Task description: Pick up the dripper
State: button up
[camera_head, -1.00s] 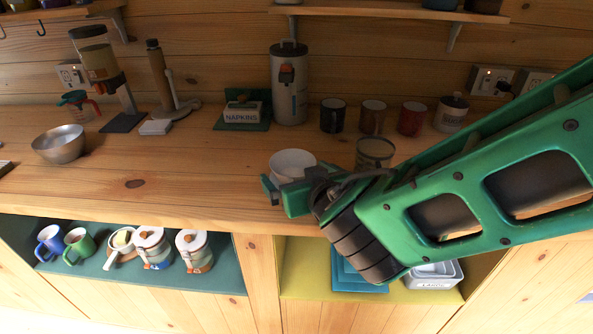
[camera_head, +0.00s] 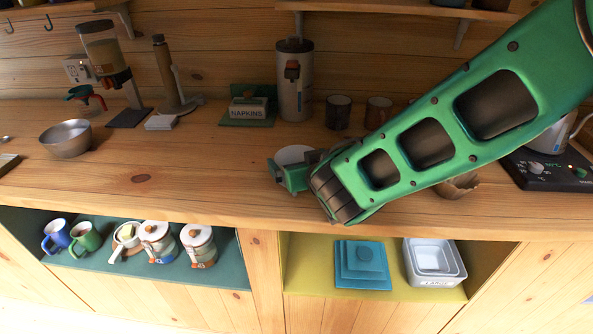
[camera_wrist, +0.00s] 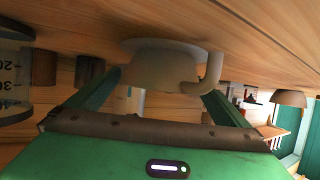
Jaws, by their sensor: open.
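The dripper (camera_head: 294,154) is a pale, round cup on the wooden counter near its front edge, partly hidden behind my gripper in the head view. In the wrist view the picture is upside down, and the dripper (camera_wrist: 158,68) shows a wide flange against the counter and a handle on its right. My gripper (camera_head: 293,168) is low over the counter at the dripper. Its green fingers are open, one on each side of the dripper in the wrist view (camera_wrist: 160,92). I cannot tell whether either finger touches it.
A metal bowl (camera_head: 66,139) stands far left. A napkin box (camera_head: 248,107), a tall white dispenser (camera_head: 295,85) and dark mugs (camera_head: 338,112) stand behind. A brown bowl-like item (camera_head: 460,185) and a black appliance (camera_head: 545,172) are right. The counter left of my gripper is clear.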

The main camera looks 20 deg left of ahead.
jog(key=c, duration=1)
jog(key=shift+r, duration=0.1)
